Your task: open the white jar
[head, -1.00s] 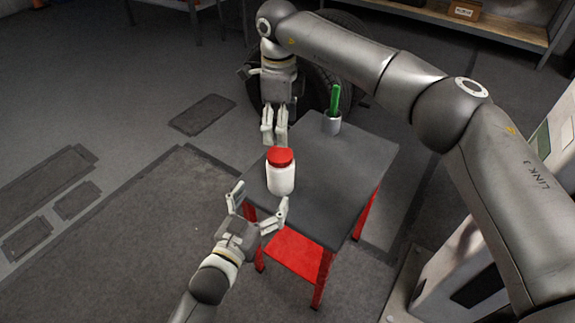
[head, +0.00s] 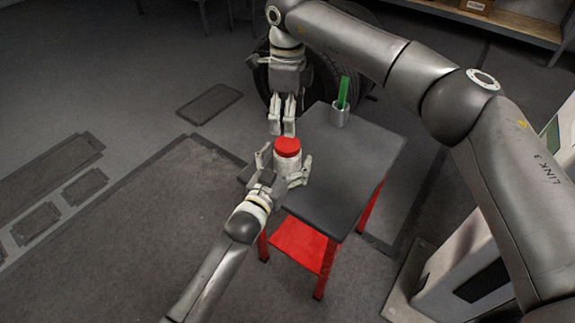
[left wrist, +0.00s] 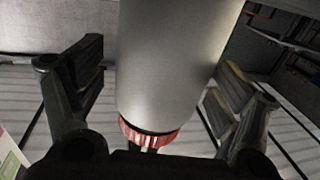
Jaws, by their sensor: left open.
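The white jar (head: 288,165) with a red lid (head: 287,147) stands upright on the dark tabletop near its left corner. My left gripper (head: 284,164) is open, with one finger on each side of the jar's body. In the left wrist view the jar (left wrist: 178,60) fills the middle between the spread fingers, with gaps on both sides, and its red lid (left wrist: 148,132) shows at the bottom. My right gripper (head: 282,128) points down behind and just above the lid, apart from it. Its fingers look close together, but their opening is unclear.
The small table (head: 345,165) has red legs and a red lower shelf. A grey cup (head: 339,116) holding a green item (head: 343,92) stands at its far edge. A tyre (head: 262,75) is behind. The tabletop right of the jar is clear.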

